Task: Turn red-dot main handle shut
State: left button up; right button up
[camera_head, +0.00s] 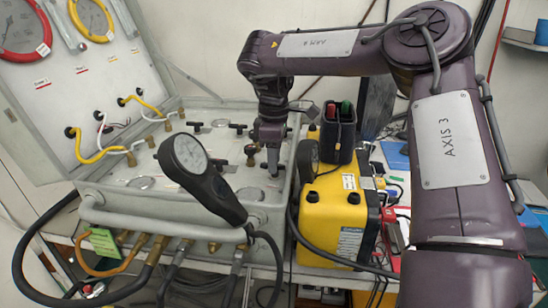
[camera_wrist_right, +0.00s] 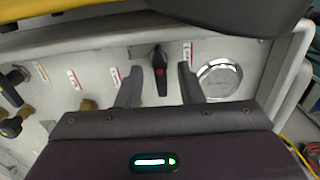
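The red-dot main handle (camera_wrist_right: 160,62) is a black lever on the pale panel, with a red dot on its hub. In the right wrist view it runs up and down the picture, roughly parallel to the fingers. My right gripper (camera_wrist_right: 159,76) is open, one finger on each side of the handle, with a gap on both sides. In the head view my right gripper (camera_head: 272,162) points down at the right part of the panel (camera_head: 130,200), and hides or blends with the handle there. My left gripper is in neither view.
Other black handles (camera_head: 237,128) and brass fittings stand close by on the panel. A round plate (camera_wrist_right: 218,78) lies right of the fingers. A black gauge (camera_head: 190,155) rises in front. A yellow case (camera_head: 335,215) stands right of the panel; hoses hang at the front.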

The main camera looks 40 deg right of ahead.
notch_tip(320, 180, up, 7)
jog(key=shift+f+p, duration=0.2)
jog(key=shift+p, duration=0.4)
jog(key=shift+r, duration=0.55)
